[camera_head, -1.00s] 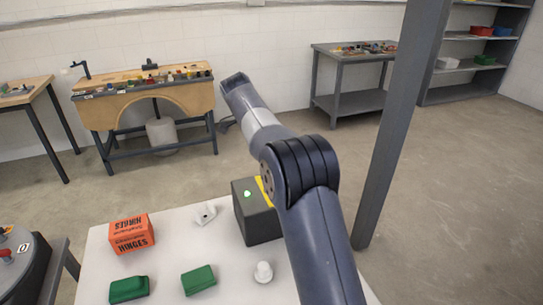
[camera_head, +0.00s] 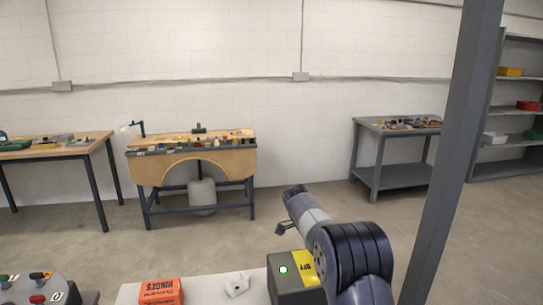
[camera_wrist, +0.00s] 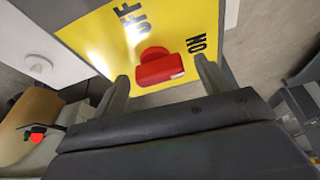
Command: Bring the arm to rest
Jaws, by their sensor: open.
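My gripper (camera_wrist: 161,70) is open in the wrist view, its two fingers spread on either side of a red switch knob (camera_wrist: 156,69). I cannot tell whether the fingers touch the knob. The knob sits on a yellow plate (camera_wrist: 95,38) marked OFF and ON. In the head view my arm rises from the lower right, and its far end (camera_head: 284,229) is above and behind the dark grey switch box (camera_head: 298,296). The knob is not visible there.
The white table (camera_head: 207,288) bears an orange hinges box (camera_head: 161,292) and a small white part (camera_head: 237,284). A grey post (camera_head: 448,150) stands right of my arm. A wooden workbench (camera_head: 160,172), grey side table (camera_head: 400,180) and shelves (camera_head: 512,139) line the wall.

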